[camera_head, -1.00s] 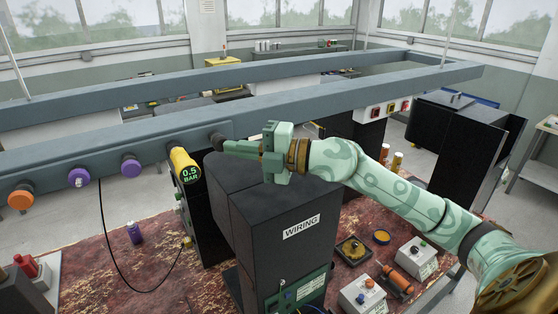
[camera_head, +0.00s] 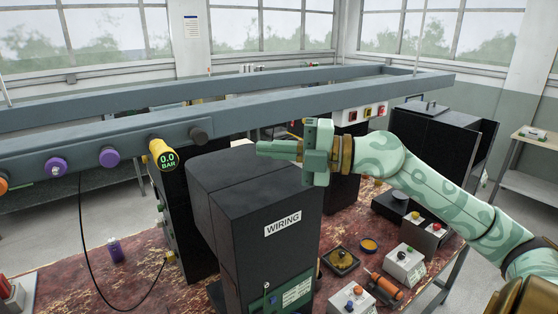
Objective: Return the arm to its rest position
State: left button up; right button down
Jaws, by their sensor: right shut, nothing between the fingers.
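My right gripper (camera_head: 262,148), pale green with a brass-coloured wrist ring, is shut and empty. My right arm reaches in from the lower right. My left gripper is not in view.
The grey rail frame (camera_head: 300,103) crosses the view behind the gripper. Purple knobs (camera_head: 109,156) sit on it at left. Small switch boxes (camera_head: 405,264) stand on the worn red bench (camera_head: 75,265). A black cabinet (camera_head: 442,135) stands at right.

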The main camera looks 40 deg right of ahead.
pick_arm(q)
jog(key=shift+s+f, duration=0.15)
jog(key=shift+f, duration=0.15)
pick_arm(e)
jog(key=shift+s+d, duration=0.15)
jog(key=shift+d, duration=0.35)
